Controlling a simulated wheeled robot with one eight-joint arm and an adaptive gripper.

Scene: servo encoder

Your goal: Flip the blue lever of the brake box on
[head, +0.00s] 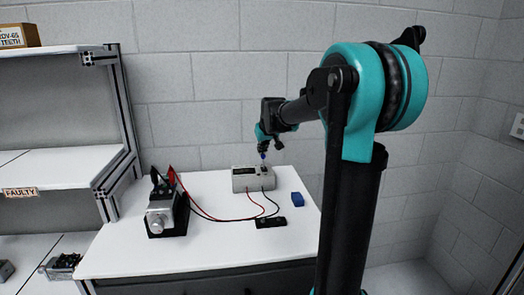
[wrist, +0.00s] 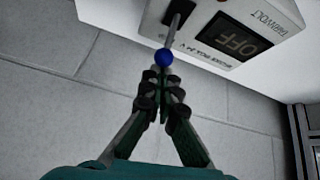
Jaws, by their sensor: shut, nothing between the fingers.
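The brake box (head: 253,181) is a pale box on the white table. In the wrist view the brake box (wrist: 240,22) shows upside down, and its dark display reads OFF. Its lever is a thin metal stick with a blue ball knob (wrist: 164,57), rising from a dark slot. The blue knob (head: 263,156) also shows in the head view, just under my gripper (head: 264,148). In the wrist view the closed fingertips of my gripper (wrist: 160,85) are right by the knob, with nothing between them. I cannot tell whether they touch it.
A motor unit (head: 166,215) with red and black clips stands left of the box. Red and black wires run from the box across the table (head: 225,250). A small black device (head: 270,222) and a blue block (head: 297,199) lie nearby. A shelf rack (head: 128,120) stands at left.

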